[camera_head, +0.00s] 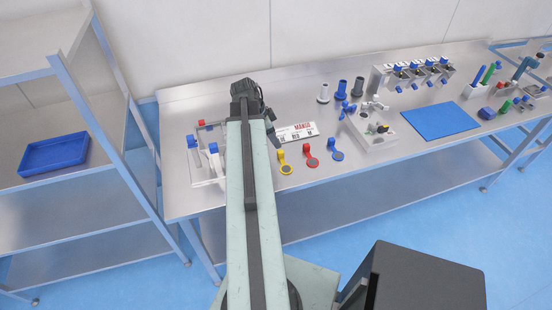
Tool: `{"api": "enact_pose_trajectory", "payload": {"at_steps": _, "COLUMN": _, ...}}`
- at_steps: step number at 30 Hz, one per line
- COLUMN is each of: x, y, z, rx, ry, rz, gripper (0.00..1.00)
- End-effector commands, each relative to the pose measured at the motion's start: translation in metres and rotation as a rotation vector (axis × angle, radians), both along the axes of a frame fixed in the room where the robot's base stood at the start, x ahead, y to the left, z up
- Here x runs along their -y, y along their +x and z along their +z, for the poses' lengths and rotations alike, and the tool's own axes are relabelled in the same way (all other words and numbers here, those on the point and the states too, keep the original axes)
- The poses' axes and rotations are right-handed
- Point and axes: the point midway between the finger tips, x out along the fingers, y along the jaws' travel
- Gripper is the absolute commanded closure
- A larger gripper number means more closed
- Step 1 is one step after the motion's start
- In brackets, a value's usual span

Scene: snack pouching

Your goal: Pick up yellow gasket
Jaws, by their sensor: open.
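A red gasket (310,156) and a blue gasket (335,149) of like shape lie to the right of the yellow one.
A white printed card (299,132) lies behind the gaskets. A grey fixture block (372,138) stands to the right, with a blue mat (440,121) beyond it. A rack with blue-capped parts (205,163) stands left of my arm. The bench front is clear.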

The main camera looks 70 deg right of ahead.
Motion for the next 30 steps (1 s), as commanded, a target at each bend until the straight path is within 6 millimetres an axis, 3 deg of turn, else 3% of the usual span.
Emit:
{"api": "enact_pose_trajectory", "payload": {"at_steps": 4, "x": 0.003, "y": -0.003, "z": -0.023, "rx": 0.0, "ry": 0.0, "rz": 0.003, "gripper": 0.53}}
{"api": "enact_pose_trajectory", "payload": {"at_steps": 11, "x": 0.004, "y": -0.005, "z": -0.03, "rx": 0.0, "ry": 0.0, "rz": 0.006, "gripper": 0.53}}
{"api": "enact_pose_trajectory", "payload": {"at_steps": 19, "x": 0.008, "y": -0.016, "z": -0.072, "rx": 0.0, "ry": 0.0, "rz": 0.006, "gripper": 0.53}}
{"api": "enact_pose_trajectory", "payload": {"at_steps": 27, "x": 0.01, "y": -0.018, "z": -0.071, "rx": 0.0, "ry": 0.0, "rz": 0.009, "gripper": 0.53}}
{"api": "enact_pose_trajectory", "payload": {"at_steps": 30, "x": 0.01, "y": -0.018, "z": -0.071, "rx": 0.0, "ry": 0.0, "rz": 0.009, "gripper": 0.81}}
